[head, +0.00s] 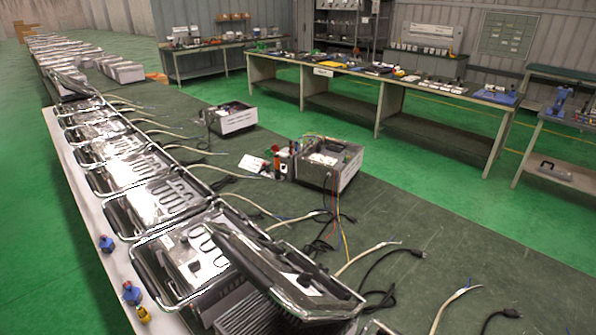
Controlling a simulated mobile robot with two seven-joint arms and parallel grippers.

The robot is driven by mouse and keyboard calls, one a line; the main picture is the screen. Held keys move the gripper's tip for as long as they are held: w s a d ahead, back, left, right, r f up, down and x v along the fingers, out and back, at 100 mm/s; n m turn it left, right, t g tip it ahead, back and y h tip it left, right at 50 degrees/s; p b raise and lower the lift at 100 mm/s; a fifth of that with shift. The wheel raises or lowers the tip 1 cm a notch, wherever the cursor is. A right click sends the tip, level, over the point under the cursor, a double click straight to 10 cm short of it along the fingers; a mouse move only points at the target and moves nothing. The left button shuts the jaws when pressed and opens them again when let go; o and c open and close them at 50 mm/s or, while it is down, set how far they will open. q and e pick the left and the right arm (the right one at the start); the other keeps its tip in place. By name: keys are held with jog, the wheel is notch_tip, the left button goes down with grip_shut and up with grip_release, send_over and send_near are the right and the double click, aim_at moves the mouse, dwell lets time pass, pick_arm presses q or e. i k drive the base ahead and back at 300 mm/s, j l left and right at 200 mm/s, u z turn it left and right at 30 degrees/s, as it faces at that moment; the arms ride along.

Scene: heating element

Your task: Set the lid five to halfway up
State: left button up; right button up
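A row of shiny grill-like units runs from the bottom centre to the upper left in the head view. The nearest dark lid (285,268) is tilted partly up over a ribbed base (245,312). Beside it, a unit (195,258) lies with its looped heating element facing up. Further back, another dark lid (72,85) also looks raised at an angle. No label shows, so I cannot tell which lid is number five. Neither of my grippers is in view.
The units stand on a long dark-green table (400,225) with a pale left edge (85,200). Loose cables (365,258) lie right of them. Two open metal boxes (330,163) (230,117) stand further right.

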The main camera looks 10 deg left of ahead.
aim_at(202, 251)
jog(key=u, duration=1.25)
